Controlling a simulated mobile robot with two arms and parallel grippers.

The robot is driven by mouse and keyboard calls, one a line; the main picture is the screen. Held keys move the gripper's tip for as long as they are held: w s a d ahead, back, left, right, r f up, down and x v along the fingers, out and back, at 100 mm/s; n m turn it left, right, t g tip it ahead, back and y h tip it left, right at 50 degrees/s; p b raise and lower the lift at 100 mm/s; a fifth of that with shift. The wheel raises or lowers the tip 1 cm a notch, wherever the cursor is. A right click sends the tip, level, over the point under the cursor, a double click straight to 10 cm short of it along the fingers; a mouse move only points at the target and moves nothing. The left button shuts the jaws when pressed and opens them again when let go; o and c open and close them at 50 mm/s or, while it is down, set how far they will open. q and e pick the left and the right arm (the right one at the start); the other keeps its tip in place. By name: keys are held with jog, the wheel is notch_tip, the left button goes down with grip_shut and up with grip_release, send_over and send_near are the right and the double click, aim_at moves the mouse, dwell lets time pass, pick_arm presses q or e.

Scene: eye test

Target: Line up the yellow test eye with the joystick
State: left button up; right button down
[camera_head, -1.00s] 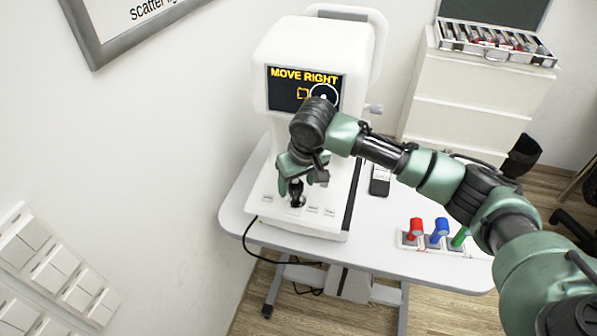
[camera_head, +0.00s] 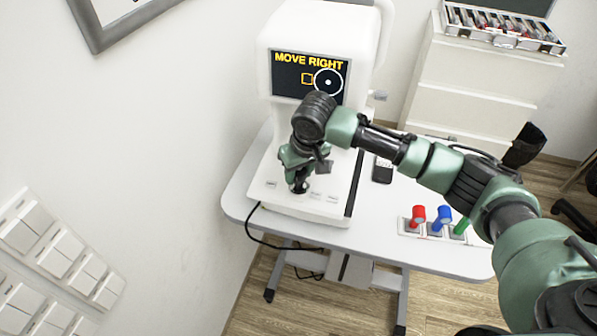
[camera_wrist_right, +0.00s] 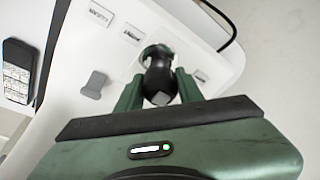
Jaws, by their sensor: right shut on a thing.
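The white test machine (camera_head: 318,30) stands on the table, its dark screen (camera_head: 287,88) reading "MOVE RIGHT" in yellow. My right gripper (camera_head: 299,171) is shut on the black joystick (camera_head: 299,187) on the machine's base. The wrist view shows the joystick (camera_wrist_right: 158,82) between the green fingers of my right gripper (camera_wrist_right: 159,90). My left gripper is not in view.
Red (camera_head: 418,214), blue (camera_head: 443,216) and green (camera_head: 461,226) handles stand in a holder at the table's right. A dark handheld device (camera_head: 382,170) lies beside the machine. A white cabinet (camera_head: 475,100) bears an open lens case (camera_head: 505,34). A wall is at left.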

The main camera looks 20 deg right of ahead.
aim_at(307, 180)
jog(key=shift+d+r, duration=0.1)
jog(key=shift+d, duration=0.2)
jog(key=shift+d+p, duration=0.55)
jog(key=shift+d, duration=0.75)
jog(key=c, duration=0.8)
grip_release()
jog(key=shift+s, duration=0.1)
jog(key=shift+c, duration=0.2)
jog(key=shift+a, duration=0.1)
